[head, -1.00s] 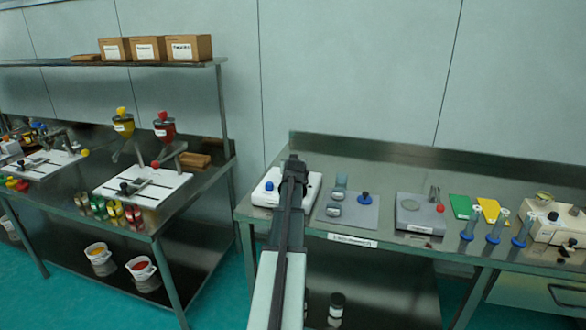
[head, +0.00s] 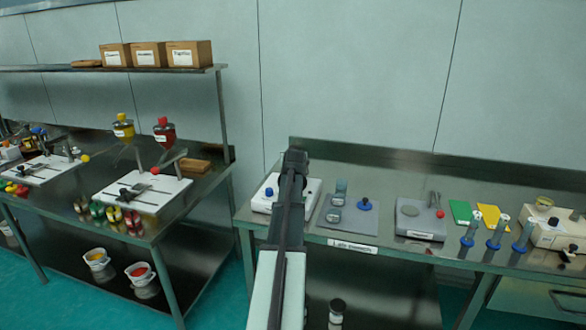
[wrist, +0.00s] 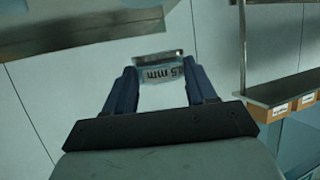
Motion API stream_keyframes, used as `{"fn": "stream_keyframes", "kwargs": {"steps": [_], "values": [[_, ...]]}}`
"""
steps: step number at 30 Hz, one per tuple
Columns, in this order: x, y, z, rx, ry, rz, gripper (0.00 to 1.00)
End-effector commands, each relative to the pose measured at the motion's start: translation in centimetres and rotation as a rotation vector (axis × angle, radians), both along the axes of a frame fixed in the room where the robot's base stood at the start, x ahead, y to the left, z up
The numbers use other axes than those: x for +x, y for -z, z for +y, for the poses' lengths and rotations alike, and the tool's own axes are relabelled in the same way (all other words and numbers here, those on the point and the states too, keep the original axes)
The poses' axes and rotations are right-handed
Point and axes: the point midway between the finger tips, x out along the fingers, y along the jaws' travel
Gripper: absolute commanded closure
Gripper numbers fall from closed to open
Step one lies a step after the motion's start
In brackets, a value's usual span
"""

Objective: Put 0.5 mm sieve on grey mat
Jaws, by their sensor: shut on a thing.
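My gripper (wrist: 160,85) shows in the wrist view with its two blue fingers closed on a small metallic sieve (wrist: 160,68). The sieve's label reads "0.5 mm" upside down in that view. In the head view my arm points away from the camera and hides the gripper and the held sieve. The grey mat (head: 348,227) lies on the right bench, just right of my arm.
A white machine base (head: 265,192) with a blue knob is partly hidden behind my arm. A grey scale (head: 418,226) stands right of the mat. Blue-footed tubes (head: 495,235) stand farther right, beside green and yellow cards (head: 460,211). A wall rises behind the bench.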

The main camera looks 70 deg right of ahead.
Motion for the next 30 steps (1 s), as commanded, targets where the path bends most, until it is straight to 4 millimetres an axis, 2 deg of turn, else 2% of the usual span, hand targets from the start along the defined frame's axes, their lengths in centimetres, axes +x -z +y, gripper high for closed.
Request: {"fn": "stream_keyframes", "kwargs": {"steps": [3,9,14,17,23,30], "values": [[0.0,-1.9,-0.1,-0.003,0.000,-0.002,0.74],[-0.1,-3.9,-0.1,-0.001,0.002,-0.002,0.74],[-2.0,-4.5,-0.5,0.000,0.023,-0.001,0.74],[-4.8,-4.4,-1.1,0.001,0.056,-0.001,0.74],[-12.8,-3.5,-1.8,0.000,0.146,-0.001,0.74],[-22.4,-1.6,-0.3,0.001,0.256,-0.001,0.74]]}}
